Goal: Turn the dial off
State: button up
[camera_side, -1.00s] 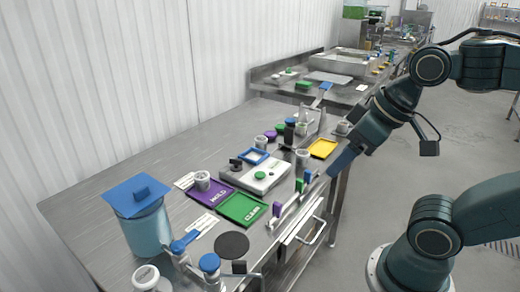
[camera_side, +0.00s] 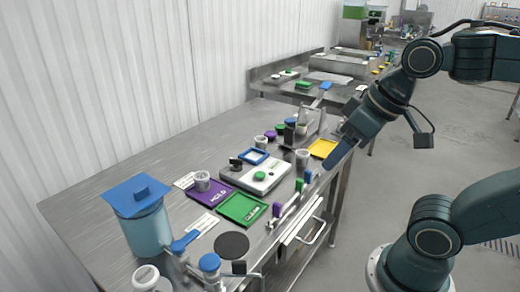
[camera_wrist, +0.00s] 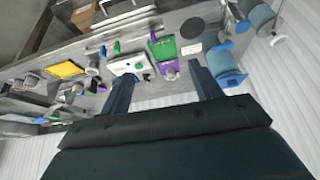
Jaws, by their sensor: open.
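A white device (camera_side: 268,180) with a green button (camera_side: 260,176) sits mid-bench. A small black knob (camera_side: 236,163) is at its left end; it may be the dial, but its setting is too small to read. In the wrist view the device (camera_wrist: 122,66) lies beyond the fingers, left of centre. My gripper (camera_side: 338,153) is open and empty, above the bench's right edge, to the right of the device and apart from it. In the wrist view its two blue fingers (camera_wrist: 162,88) stand wide apart.
Purple (camera_side: 222,197) and green (camera_side: 243,209) trays lie in front of the device, a yellow tray (camera_side: 323,148) behind it. A blue-lidded container (camera_side: 148,232) stands at the front left. Upright coloured handles (camera_side: 299,185) line the right edge. The bench's left side is clear.

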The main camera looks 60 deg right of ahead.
jog(key=w+d+r+m+g, duration=0.1)
jog(key=w+d+r+m, duration=0.2)
jog(key=w, duration=0.6)
jog(key=m+g, duration=0.4)
jog(key=m, duration=0.7)
send_over(236, 164)
notch_tip(236, 164, down, 10)
jog(key=shift+w+d+f, duration=0.2)
jog(key=shift+w+d, duration=0.1)
jog(key=shift+d, duration=0.15)
jog(key=shift+f, duration=0.15)
notch_tip(236, 164, down, 14)
jog(key=shift+r, duration=0.25)
jog(key=c, duration=1)
